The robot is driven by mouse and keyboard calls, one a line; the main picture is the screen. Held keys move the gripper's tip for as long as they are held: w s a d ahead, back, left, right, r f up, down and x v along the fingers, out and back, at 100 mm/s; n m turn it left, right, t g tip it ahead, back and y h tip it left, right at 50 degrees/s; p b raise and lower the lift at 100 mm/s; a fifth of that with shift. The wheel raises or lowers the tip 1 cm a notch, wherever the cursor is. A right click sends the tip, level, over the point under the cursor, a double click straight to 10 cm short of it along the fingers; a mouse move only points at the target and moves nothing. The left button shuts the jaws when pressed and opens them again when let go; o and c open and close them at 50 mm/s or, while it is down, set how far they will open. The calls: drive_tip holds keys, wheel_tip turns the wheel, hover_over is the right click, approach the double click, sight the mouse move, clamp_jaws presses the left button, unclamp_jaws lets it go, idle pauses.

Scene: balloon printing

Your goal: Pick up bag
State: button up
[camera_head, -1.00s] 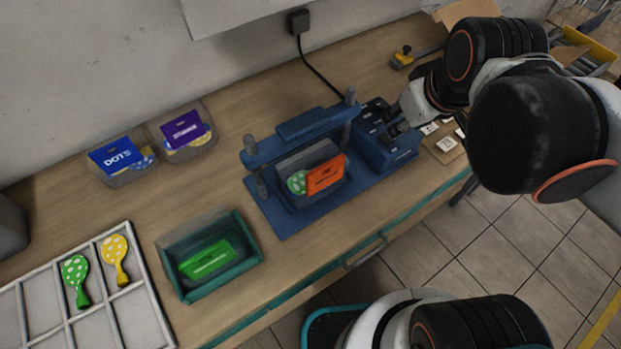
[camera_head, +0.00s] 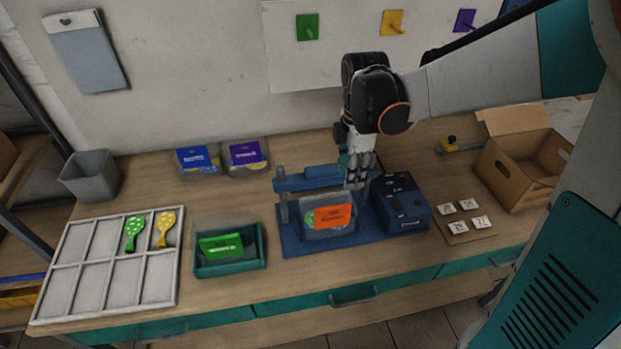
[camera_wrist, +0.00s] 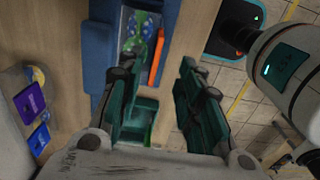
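My gripper (camera_head: 356,178) hangs fingers-down over the right part of the blue press (camera_head: 292,245). In the wrist view its two green fingers (camera_wrist: 158,68) are apart with nothing between them. A clear bag-like holder with an orange card (camera_head: 333,216) sits in the press, below and left of the gripper. The wrist view shows the orange card (camera_wrist: 157,48) edge-on beside a green spotted balloon (camera_wrist: 138,38). Two more clear holders, with a blue card (camera_head: 198,160) and a purple card (camera_head: 245,153), stand at the back. I cannot tell which is the bag.
A green tray (camera_head: 230,268) holds a green card. A white divided tray (camera_head: 75,280) holds a green and a yellow balloon. A dark blue box (camera_head: 402,205) adjoins the press. A board with white tags (camera_head: 467,232) and an open carton (camera_head: 510,172) are at the right.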

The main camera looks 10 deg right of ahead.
sight(343, 205)
wheel_tip(343, 205, down, 8)
drive_tip(key=shift+a+f+b, duration=0.1)
drive_tip(key=shift+f+b, duration=0.1)
drive_tip(key=shift+b, duration=0.75)
drive_tip(key=shift+a+f+b, duration=0.25)
drive_tip(key=shift+f+b, duration=0.1)
drive_tip(key=shift+f, duration=1)
drive_tip(key=shift+a+f+b, duration=0.2)
drive_tip(key=shift+f+b, duration=0.15)
drive_tip(key=shift+f, duration=0.95)
clamp_jaws()
